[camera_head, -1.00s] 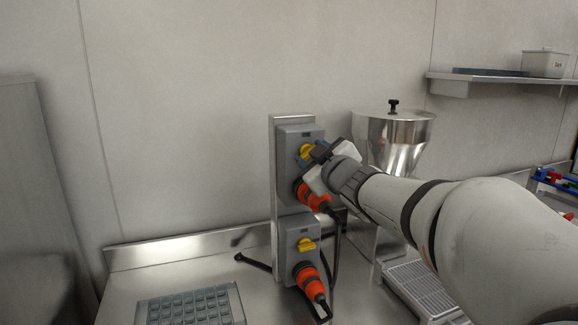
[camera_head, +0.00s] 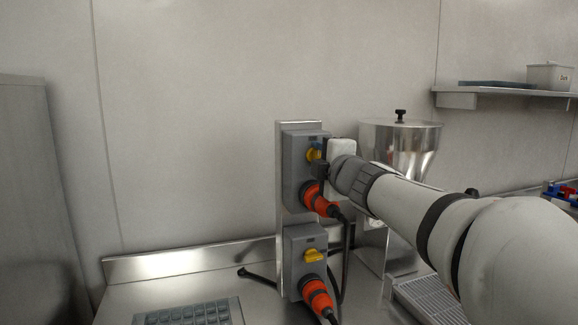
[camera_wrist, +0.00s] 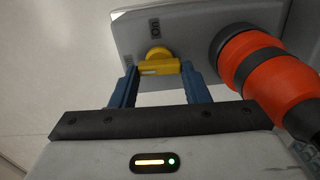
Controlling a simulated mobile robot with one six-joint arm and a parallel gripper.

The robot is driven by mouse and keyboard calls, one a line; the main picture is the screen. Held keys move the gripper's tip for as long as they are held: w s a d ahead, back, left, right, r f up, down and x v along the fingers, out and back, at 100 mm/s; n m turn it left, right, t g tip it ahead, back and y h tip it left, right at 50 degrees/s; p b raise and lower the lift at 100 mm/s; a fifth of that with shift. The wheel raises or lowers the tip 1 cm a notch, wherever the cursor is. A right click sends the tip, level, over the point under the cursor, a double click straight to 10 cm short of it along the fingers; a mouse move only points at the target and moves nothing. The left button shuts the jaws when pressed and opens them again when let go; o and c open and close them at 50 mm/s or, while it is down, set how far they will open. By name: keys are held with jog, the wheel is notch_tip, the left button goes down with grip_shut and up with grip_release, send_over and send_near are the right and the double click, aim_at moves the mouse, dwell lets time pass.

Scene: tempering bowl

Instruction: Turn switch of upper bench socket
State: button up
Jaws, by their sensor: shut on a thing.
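The upper bench socket (camera_head: 295,168) is a grey box on a steel post, with a yellow rotary switch (camera_head: 312,155) and an orange plug (camera_head: 318,198) below it. In the wrist view the yellow switch (camera_wrist: 158,66) sits between the two blue fingers of my gripper (camera_wrist: 160,85), on the socket face (camera_wrist: 190,35) beside a printed label reading ON. My gripper (camera_head: 321,160) is shut on the switch handle. The fingers partly hide the switch in the head view.
A lower socket (camera_head: 300,240) with its own yellow switch and orange plug (camera_head: 316,294) is below. A steel hopper (camera_head: 402,140) stands close behind my arm. A grey mould tray (camera_head: 190,313) lies on the bench. A shelf (camera_head: 500,94) is at the right.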

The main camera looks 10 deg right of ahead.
jog(key=shift+f+n, duration=0.1)
jog(key=shift+n, duration=0.6)
jog(key=shift+n+b, duration=0.3)
jog(key=shift+b, duration=0.05)
jog(key=o, duration=1)
jog(key=shift+s, duration=0.1)
jog(key=s, duration=0.2)
jog(key=s+d+p, duration=0.1)
jog(key=s, duration=0.4)
jog(key=shift+s+d, duration=0.25)
jog(key=shift+d, duration=0.05)
jog(key=shift+s+a, duration=0.1)
